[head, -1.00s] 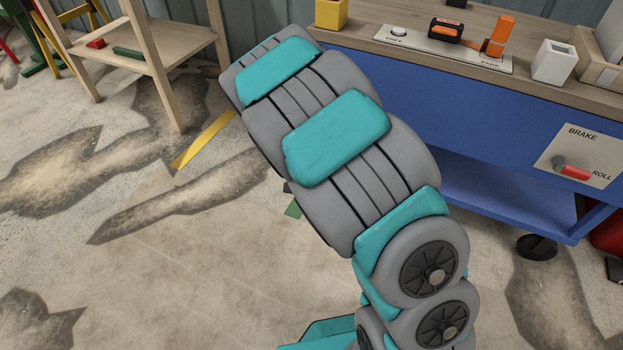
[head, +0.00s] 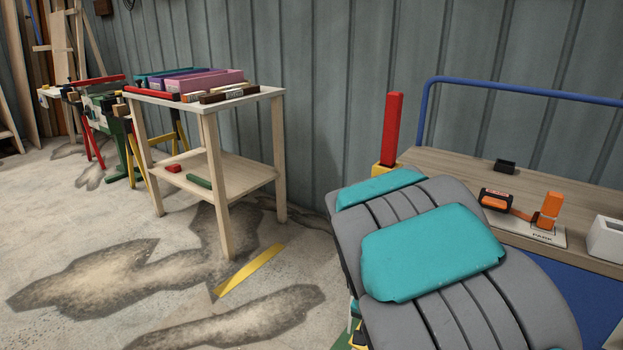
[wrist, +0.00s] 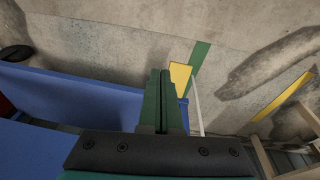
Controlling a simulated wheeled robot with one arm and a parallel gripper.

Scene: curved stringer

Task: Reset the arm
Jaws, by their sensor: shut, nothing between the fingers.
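My gripper (wrist: 159,90) shows in the wrist view, its two dark green fingers together with nothing between them. It points down past the blue side of the cart (wrist: 70,95) toward the concrete floor, apart from anything I can make out. In the head view my grey and teal arm fills the lower right, in front of part of the blue cart with its wooden top (head: 440,164). My gripper is hidden from the head view behind the arm.
A wooden table (head: 265,97) with colored bins stands at left. Floor between is open, with yellow tape (head: 250,268).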

